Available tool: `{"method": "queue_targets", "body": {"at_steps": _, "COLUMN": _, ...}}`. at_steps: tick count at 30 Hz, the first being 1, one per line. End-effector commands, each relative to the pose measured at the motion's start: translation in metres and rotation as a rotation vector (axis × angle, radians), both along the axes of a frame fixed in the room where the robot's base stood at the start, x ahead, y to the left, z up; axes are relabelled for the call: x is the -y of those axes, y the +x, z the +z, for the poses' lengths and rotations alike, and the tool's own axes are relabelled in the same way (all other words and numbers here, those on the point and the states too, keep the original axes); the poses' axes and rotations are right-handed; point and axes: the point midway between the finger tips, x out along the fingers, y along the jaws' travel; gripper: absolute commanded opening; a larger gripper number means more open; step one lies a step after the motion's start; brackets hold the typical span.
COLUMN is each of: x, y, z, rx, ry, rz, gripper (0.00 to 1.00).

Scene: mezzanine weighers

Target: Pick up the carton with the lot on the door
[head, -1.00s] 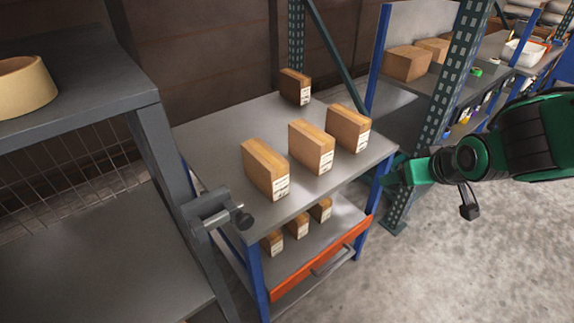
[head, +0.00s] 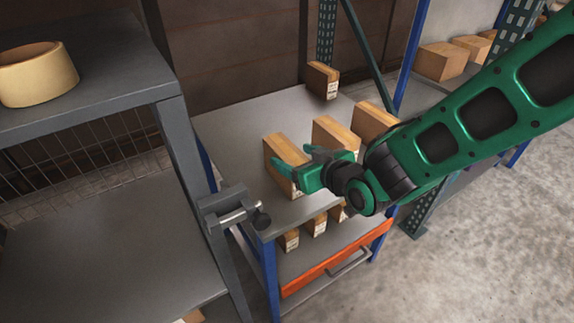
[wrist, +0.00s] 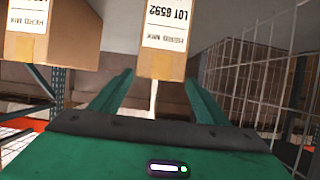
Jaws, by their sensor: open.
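Several tan cartons stand on the grey upper shelf of a blue-posted rack. The left front carton (head: 281,150) is partly hidden by my gripper (head: 292,159). My gripper is open and empty in front of it. In the wrist view, which looks upside down, that carton (wrist: 163,62) shows between the finger lines, with a label reading about "LOT 6592" and a herb name. A neighbouring carton (wrist: 55,40) shows at left, its lot cut off. The middle carton (head: 333,134), right carton (head: 374,121) and back carton (head: 322,79) have labels unreadable here. No door showing a lot is in view.
Small cartons (head: 291,240) stand on the lower shelf, above an orange beam (head: 335,262). At left a grey rack (head: 172,125) carries a tape roll (head: 38,73), with a clamp (head: 236,210) on its post. Other cartons (head: 440,60) stand on the rack behind at right.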

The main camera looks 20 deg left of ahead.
Motion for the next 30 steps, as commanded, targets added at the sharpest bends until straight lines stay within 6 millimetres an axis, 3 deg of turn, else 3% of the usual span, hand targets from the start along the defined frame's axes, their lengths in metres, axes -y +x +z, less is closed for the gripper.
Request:
{"method": "queue_targets", "body": {"at_steps": 15, "x": -0.031, "y": 0.033, "z": -0.023, "rx": -0.001, "ry": 0.0, "rz": -0.001, "gripper": 0.69}}
{"method": "queue_targets", "body": {"at_steps": 25, "x": -0.035, "y": 0.037, "z": -0.026, "rx": 0.0, "ry": -0.001, "rz": -0.002, "gripper": 0.69}}
{"method": "queue_targets", "body": {"at_steps": 30, "x": -0.035, "y": 0.037, "z": -0.025, "rx": 0.0, "ry": -0.001, "rz": -0.002, "gripper": 0.3}}
